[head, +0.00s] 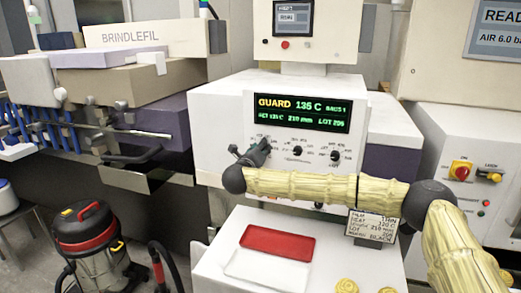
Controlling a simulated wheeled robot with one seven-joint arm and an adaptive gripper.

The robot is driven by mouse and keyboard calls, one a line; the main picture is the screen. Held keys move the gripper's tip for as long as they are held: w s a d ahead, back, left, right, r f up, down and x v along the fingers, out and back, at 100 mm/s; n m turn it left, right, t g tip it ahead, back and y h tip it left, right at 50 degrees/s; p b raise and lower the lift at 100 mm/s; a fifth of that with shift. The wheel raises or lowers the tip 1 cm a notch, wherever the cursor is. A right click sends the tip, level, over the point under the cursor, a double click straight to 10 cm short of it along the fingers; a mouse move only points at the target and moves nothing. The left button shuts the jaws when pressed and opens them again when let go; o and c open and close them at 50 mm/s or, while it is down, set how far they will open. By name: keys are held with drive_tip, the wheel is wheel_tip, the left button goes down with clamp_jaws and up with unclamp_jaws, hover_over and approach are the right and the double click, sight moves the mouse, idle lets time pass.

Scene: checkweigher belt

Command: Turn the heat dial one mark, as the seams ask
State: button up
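The white machine front carries a row of dials under a dark display (303,111). The display reads GUARD, 135 C and BAGS 1, with a smaller line of about 131 C, 210 mm and LOT 206. The left dial, at my gripper (252,151), is mostly hidden by it. The middle dial (297,151) and right dial (335,156) are clear, each ringed with small marks. My gripper is dark and small here; I cannot tell whether its fingers are shut or touch the dial. A printed card (372,227) below seems to list heat 120 C.
My pale-yellow arm crosses in front of the machine from the right. A white ledge below holds a red flat piece (277,241), a pale tray (265,269) and yellow round pieces (347,286). A red-black vacuum (88,238) stands at left; a cabinet with a red-yellow switch (460,171) at right.

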drive_tip(key=shift+c, duration=0.6)
drive_tip(key=shift+n+b, duration=0.3)
drive_tip(key=n+b, duration=0.2)
drive_tip(key=n, duration=0.1)
drive_tip(key=shift+f+n+b, duration=0.1)
drive_tip(key=shift+n+b, duration=0.2)
drive_tip(key=shift+o, duration=0.2)
drive_tip(key=n+b, duration=0.2)
drive_tip(key=n, duration=0.3)
drive_tip(key=shift+a, duration=0.1)
drive_tip(key=shift+n, duration=4.7)
drive_tip(key=shift+s+f, duration=0.1)
drive_tip(key=shift+c, duration=0.2)
drive_tip(key=o, duration=1.1)
drive_tip(key=shift+c, duration=0.2)
